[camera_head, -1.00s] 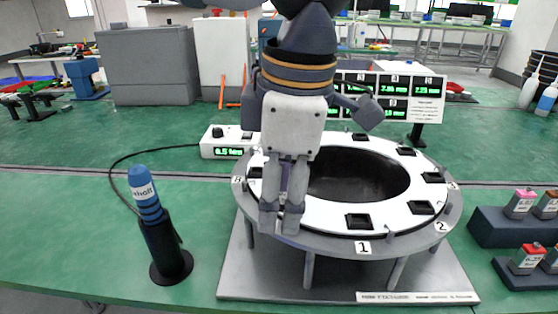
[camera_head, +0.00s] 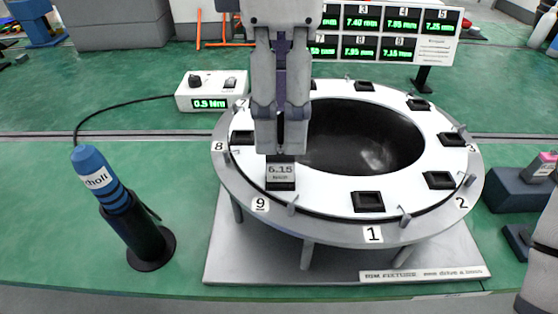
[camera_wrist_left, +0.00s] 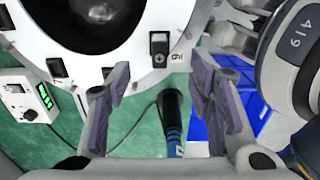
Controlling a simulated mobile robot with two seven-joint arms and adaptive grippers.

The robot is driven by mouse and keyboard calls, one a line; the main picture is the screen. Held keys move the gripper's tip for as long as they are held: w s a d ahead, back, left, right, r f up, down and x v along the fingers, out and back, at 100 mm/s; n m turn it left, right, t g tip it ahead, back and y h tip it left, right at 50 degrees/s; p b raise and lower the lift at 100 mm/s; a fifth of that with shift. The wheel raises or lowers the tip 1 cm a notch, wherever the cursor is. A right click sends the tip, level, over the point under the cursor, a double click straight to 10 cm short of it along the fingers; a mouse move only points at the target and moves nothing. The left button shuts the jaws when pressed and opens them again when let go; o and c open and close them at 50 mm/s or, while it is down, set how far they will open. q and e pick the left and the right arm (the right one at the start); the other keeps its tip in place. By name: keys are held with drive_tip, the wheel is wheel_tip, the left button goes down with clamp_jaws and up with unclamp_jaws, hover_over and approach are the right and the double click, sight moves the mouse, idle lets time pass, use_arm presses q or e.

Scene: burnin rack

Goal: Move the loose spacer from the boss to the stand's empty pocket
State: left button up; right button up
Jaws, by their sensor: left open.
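A white-topped ring fixture (camera_head: 330,196) with numbered black pockets stands on a metal base plate. A small grey block labelled "6.15" (camera_head: 281,172) sits at position 9; I cannot tell whether it is the task's loose spacer. It also shows in the left wrist view (camera_wrist_left: 159,48). My left gripper (camera_head: 281,148) is just above and behind this block, pointing down, open. In the left wrist view the fingers (camera_wrist_left: 158,82) are spread with nothing between them, and the block lies beyond the tips. A dark stand (camera_head: 517,192) holding a pink-topped block (camera_head: 541,166) is at the right. My right gripper does not show.
A blue-topped tool (camera_head: 102,182) stands in a black holder (camera_head: 150,244) left of the ring, with a cable to a white box (camera_head: 211,92) reading 0.5. A display panel (camera_head: 385,35) is behind the ring. Green table (camera_head: 50,235) is clear at front left.

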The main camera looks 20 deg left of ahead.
sight(281, 147)
use_arm(q)
drive_tip(key=shift+f, duration=3.55)
drive_tip(key=shift+c, duration=0.3)
clamp_jaws()
drive_tip(key=shift+r, duration=3)
